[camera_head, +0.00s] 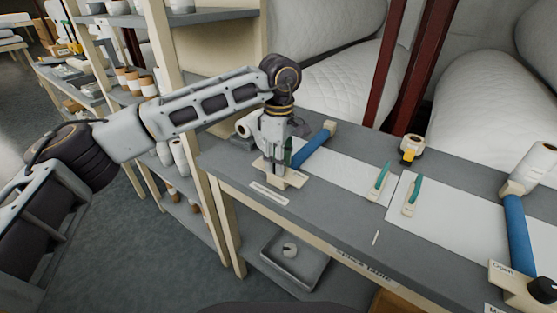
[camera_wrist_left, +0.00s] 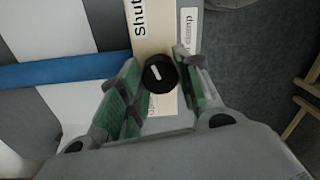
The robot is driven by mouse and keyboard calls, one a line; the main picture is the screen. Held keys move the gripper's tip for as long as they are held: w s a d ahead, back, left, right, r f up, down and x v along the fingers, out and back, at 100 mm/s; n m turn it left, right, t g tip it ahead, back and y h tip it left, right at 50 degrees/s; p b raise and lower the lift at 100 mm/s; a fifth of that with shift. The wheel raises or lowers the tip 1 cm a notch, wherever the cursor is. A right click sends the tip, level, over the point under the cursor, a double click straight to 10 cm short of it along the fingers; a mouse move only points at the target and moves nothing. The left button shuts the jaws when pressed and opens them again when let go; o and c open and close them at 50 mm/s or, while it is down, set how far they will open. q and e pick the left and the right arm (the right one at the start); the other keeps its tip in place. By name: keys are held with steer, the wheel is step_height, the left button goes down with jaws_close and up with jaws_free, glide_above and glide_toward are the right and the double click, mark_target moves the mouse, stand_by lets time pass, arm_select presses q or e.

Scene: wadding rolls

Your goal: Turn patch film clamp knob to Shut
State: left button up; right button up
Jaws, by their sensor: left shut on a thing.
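My left gripper (camera_head: 277,166) points down over the cream clamp block (camera_head: 294,179) at the left end of the bench, where it hides the knob in the head view. In the left wrist view, the black round knob (camera_wrist_left: 159,74) sits between the green-padded fingers, which are shut on it. Its white mark runs roughly along the plate, tilted slightly; I cannot tell which end points. The word "Shut" (camera_wrist_left: 140,17) is printed beyond the knob. A label ending in "clamp" (camera_wrist_left: 188,32) lies beside the block. A blue bar (camera_wrist_left: 65,73) runs left from it. My right gripper is not in view.
A second blue bar (camera_head: 518,235) ends at a block marked "Open" with a black knob (camera_head: 543,290). A grey tray (camera_head: 296,263) is below.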

arm_select(q)
steer(key=shift+r, duration=0.1)
steer(key=o, duration=1)
steer(key=shift+o, duration=0.2)
step_height(320, 180, up, 12)
steer(key=shift+w, duration=0.15)
steer(key=shift+d, duration=0.1)
stand_by(0.4)
